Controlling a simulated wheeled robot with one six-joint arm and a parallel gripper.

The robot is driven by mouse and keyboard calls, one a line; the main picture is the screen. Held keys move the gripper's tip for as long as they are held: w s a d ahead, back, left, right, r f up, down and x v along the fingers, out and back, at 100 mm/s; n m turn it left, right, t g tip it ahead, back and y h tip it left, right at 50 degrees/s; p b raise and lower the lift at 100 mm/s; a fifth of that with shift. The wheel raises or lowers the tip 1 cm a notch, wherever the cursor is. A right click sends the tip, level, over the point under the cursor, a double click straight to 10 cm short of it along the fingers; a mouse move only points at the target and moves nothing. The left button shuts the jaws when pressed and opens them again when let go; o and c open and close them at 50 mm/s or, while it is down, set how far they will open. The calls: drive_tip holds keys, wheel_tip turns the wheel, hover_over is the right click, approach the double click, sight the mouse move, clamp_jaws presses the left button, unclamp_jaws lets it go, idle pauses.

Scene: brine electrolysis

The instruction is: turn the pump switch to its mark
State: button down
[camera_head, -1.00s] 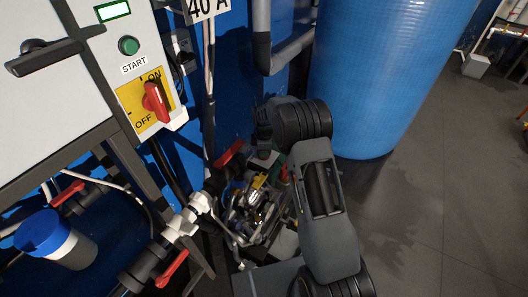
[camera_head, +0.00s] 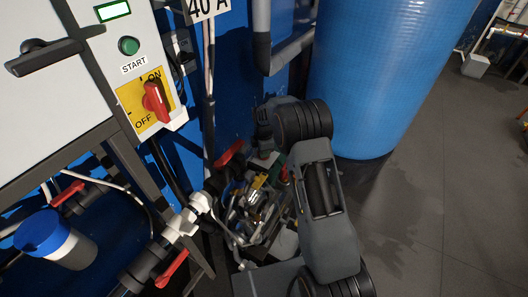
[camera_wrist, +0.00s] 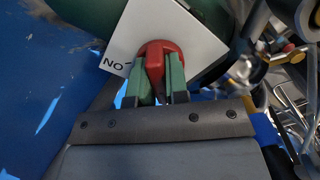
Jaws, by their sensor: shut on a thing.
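In the wrist view the red knob of the pump switch (camera_wrist: 161,47) stands on a white plate (camera_wrist: 196,30) fixed to a dark green body. My gripper (camera_wrist: 160,76) has its green-padded fingers closed on the two sides of the knob. Black "ON" lettering (camera_wrist: 113,66) reads upside down at the plate's left corner, with a short dark line beside it. The fingers cover part of the knob, so I cannot tell exactly where it points. In the head view my arm hides most of the place where the gripper works.
A grey cabinet carries a red ON/OFF switch (camera_head: 156,101) on a yellow plate and a green START button (camera_head: 128,46). Pipes with red-handled valves (camera_head: 172,268) run at lower left. A large blue tank (camera_head: 385,70) stands behind my arm.

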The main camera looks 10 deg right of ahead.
drive_tip(key=c, duration=1.1)
unclamp_jaws()
drive_tip(key=shift+r, duration=0.15)
wheel_tip(320, 180, up, 14)
drive_tip(key=shift+f+p, duration=0.2)
drive_tip(key=shift+p, duration=0.4)
drive_tip(key=s+r+m+t+p, duration=0.1)
drive_tip(key=s+r+m+p, duration=0.2)
drive_tip(key=s, duration=0.6)
drive_tip(key=s+r+m+t+p, duration=0.1)
drive_tip(key=s+r+m+p, duration=0.2)
drive_tip(key=s+r+m, duration=0.5)
drive_tip(key=s+r+m+t+p, duration=0.1)
drive_tip(key=s+r+m+p, duration=0.3)
drive_tip(key=s, duration=0.7)
drive_tip(key=shift+s+a+r+m+t, duration=0.1)
drive_tip(key=shift+s+r+m+t, duration=0.1)
drive_tip(key=shift+r+m, duration=0.5)
drive_tip(key=shift+s+r+m+t, duration=0.1)
drive_tip(key=shift+s+r+m, duration=0.2)
drive_tip(key=shift+m, duration=0.6)
